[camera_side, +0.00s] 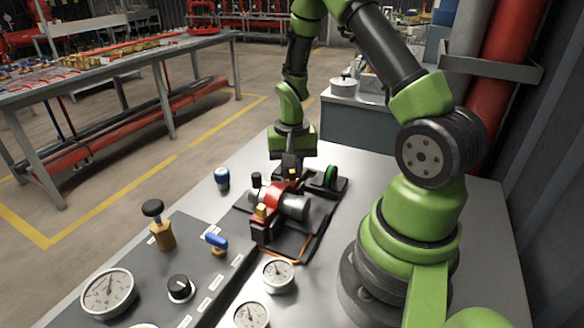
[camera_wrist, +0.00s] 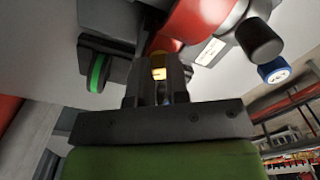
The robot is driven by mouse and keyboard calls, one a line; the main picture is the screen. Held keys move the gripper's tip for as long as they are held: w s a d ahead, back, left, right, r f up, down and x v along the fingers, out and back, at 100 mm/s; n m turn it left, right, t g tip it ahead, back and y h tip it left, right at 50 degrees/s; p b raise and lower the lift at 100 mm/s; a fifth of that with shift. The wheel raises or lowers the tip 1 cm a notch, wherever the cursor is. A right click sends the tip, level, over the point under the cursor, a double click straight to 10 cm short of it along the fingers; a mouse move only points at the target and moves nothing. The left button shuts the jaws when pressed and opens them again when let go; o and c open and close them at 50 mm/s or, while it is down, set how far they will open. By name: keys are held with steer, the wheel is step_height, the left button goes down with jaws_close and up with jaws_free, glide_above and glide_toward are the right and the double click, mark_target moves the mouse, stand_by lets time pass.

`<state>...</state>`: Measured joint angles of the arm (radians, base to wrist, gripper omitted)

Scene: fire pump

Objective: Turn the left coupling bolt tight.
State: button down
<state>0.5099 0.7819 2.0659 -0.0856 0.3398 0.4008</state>
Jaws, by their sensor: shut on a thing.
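The small fire pump, with a red body (camera_side: 273,194), sits on a black base plate on the metal table. One brass-coloured coupling bolt (camera_side: 261,210) stands on the near side of the red body in the side view, free of my gripper. My gripper (camera_side: 291,170) points down at the far side of the pump, at the other brass-coloured bolt (camera_side: 294,175). In the wrist view the fingers (camera_wrist: 157,88) are shut on this bolt (camera_wrist: 159,73), with its yellow top showing between them. The bolt's lower part and thread are hidden.
A black part with a green ring (camera_side: 330,177) is close to my gripper on the right. A blue-capped object (camera_side: 222,178) stands left of the pump. A control panel with a gauge (camera_side: 108,292), knob and blue-handled valve (camera_side: 216,241) lies in front.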

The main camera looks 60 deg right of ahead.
mark_target(292, 171)
stand_by(0.4)
steer(key=c, duration=1.1)
jaws_free()
steer(key=shift+r, duration=4)
steer(key=shift+r, duration=0.1)
steer(key=s+a+r+n+t+y, duration=0.1)
steer(key=s+a+r+n+t, duration=0.2)
steer(key=s+a+r, duration=0.2)
steer(key=s+a+r+n+t+y, duration=0.1)
steer(key=s+a+r+n+t, duration=0.3)
steer(key=a+r, duration=0.7)
steer(key=shift+s+a+r, duration=0.25)
steer(key=shift+s+r, duration=0.05)
steer(key=shift+s, duration=0.3)
